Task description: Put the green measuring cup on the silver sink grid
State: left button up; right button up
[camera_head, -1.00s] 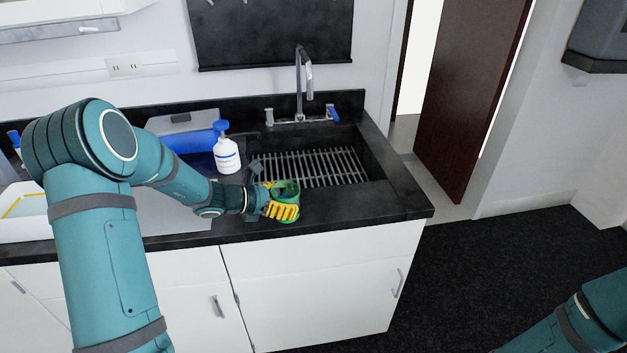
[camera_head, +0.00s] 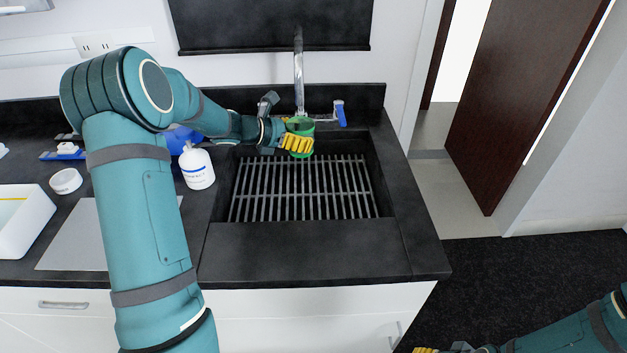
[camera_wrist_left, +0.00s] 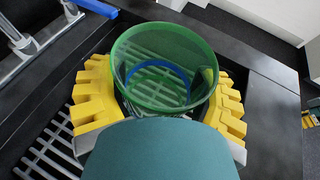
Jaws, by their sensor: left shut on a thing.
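The green measuring cup (camera_head: 302,126) is held at the far side of the sink, in front of the faucet. My left gripper (camera_head: 296,143) is shut on it, with yellow fingers on both sides in the left wrist view (camera_wrist_left: 163,92). The cup (camera_wrist_left: 160,45) is see-through, with its open mouth facing the wrist camera; bars and a blue arc show through it. The silver sink grid (camera_head: 302,190) lies in the dark sink, below the cup, and looks bare. I cannot tell the exact gap between cup and grid. Only a yellow tip of my right gripper (camera_head: 426,350) shows at the bottom edge.
The faucet (camera_head: 299,80) with a blue handle (camera_head: 340,113) stands right behind the cup. A white bottle (camera_head: 197,167) stands left of the sink. A white round container (camera_head: 66,181) and a white tray (camera_head: 22,222) are further left. The front counter strip (camera_head: 310,250) is clear.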

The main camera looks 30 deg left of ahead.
pick_arm(q)
jog(key=shift+w+f, duration=0.25)
jog(key=shift+f, duration=0.05)
jog(key=shift+s+f+b, duration=0.1)
jog(key=shift+f+b, duration=1.7)
jog(key=shift+f, duration=6.9)
jog(key=shift+f, duration=0.15)
jog(key=o, duration=1.3)
